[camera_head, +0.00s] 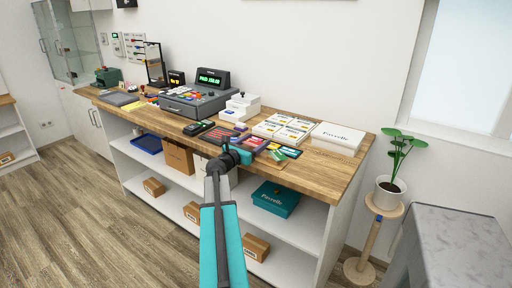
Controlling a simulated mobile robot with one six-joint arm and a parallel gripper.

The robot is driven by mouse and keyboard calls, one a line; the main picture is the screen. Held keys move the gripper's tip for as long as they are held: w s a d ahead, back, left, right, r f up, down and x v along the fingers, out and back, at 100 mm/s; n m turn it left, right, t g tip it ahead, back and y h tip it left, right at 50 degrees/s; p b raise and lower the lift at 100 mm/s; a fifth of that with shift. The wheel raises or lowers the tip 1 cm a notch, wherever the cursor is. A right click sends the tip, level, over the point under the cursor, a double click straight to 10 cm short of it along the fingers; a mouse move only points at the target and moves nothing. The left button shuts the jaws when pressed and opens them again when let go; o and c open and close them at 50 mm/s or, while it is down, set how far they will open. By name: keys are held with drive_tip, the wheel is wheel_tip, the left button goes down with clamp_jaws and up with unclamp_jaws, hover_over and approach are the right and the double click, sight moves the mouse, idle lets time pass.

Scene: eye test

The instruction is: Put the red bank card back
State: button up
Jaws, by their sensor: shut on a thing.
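My gripper (247,155) is at the front edge of the wooden counter (330,168), right of the dark card terminal (199,128). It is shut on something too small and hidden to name. A flat item with red and purple parts (254,142) lies just behind the gripper; I cannot tell whether it touches the jaws. A dark flat item with coloured pieces (288,151) lies to the right, with a small green piece (278,155) beside it. I cannot clearly make out the red bank card.
A cash register (195,101) stands behind on the counter. A white card rack (283,129) and a white box (338,138) are at the right. Boxes, including a teal one (275,199), stand on the shelves below. A potted plant (391,190) stands beyond the right end.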

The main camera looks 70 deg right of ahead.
drive_tip(key=shift+f, duration=1.25)
drive_tip(key=shift+f, duration=0.2)
drive_tip(key=o, duration=0.7)
drive_tip(key=shift+r, duration=0.1)
drive_tip(key=shift+r, duration=0.15)
drive_tip(key=shift+b+v, duration=0.8)
drive_tip(key=shift+v, duration=5.2)
